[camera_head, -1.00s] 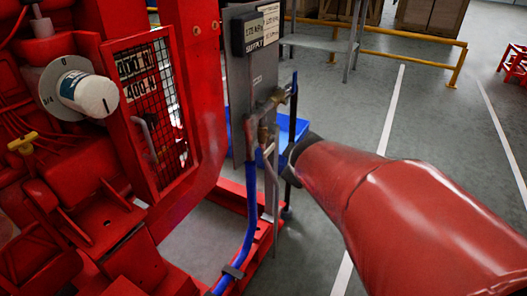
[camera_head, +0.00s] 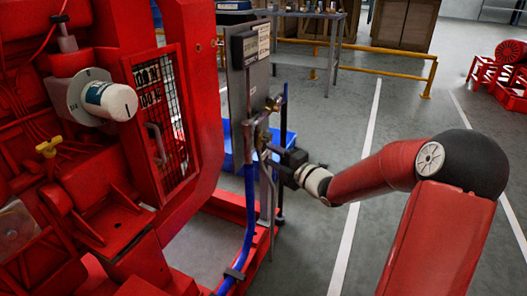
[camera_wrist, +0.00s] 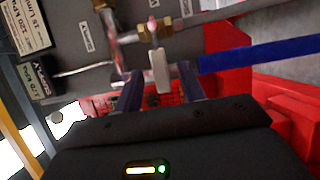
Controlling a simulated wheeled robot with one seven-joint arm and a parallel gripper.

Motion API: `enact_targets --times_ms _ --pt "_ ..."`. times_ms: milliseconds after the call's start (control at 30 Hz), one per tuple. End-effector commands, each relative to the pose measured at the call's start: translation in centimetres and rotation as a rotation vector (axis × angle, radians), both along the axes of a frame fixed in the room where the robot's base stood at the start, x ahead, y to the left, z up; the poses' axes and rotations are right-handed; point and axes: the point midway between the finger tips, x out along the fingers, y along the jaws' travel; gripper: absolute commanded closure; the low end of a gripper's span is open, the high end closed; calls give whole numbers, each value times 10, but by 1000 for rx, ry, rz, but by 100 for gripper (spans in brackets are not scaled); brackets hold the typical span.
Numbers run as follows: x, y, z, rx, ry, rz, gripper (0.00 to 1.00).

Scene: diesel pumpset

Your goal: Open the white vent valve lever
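The white vent valve lever (camera_wrist: 160,70) shows in the wrist view, hanging from a valve on a brass and steel pipe fitting. My gripper (camera_wrist: 158,88) is open. Its two dark fingers stand either side of the lever's free end, with a visible gap on both sides. In the head view my gripper (camera_head: 272,164) is at the edge of the grey panel (camera_head: 238,100), close to the pipe fittings; the lever there is too small and covered to make out.
A blue hose (camera_head: 249,210) runs down beside the fittings to the red base frame. The red engine with its mesh guard (camera_head: 170,115) stands left. A blue bin (camera_head: 285,137) is behind the panel. Open floor lies to the right, with a yellow rail (camera_head: 400,70) beyond.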

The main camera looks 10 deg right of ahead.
Motion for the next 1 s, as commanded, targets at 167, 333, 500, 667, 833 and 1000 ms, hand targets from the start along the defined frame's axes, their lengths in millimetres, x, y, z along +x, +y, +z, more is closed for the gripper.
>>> enact_targets --times_ms 167,333,500,667,833,1000 --pt "25 16 0 2 1 1 60" --pt "39 23 0 1 2 -1 60" --pt "42 25 0 1 3 -2 60" --pt "42 25 0 1 3 -2 61" --pt "42 25 0 1 3 -2 84" --pt "42 25 0 1 3 -2 100"
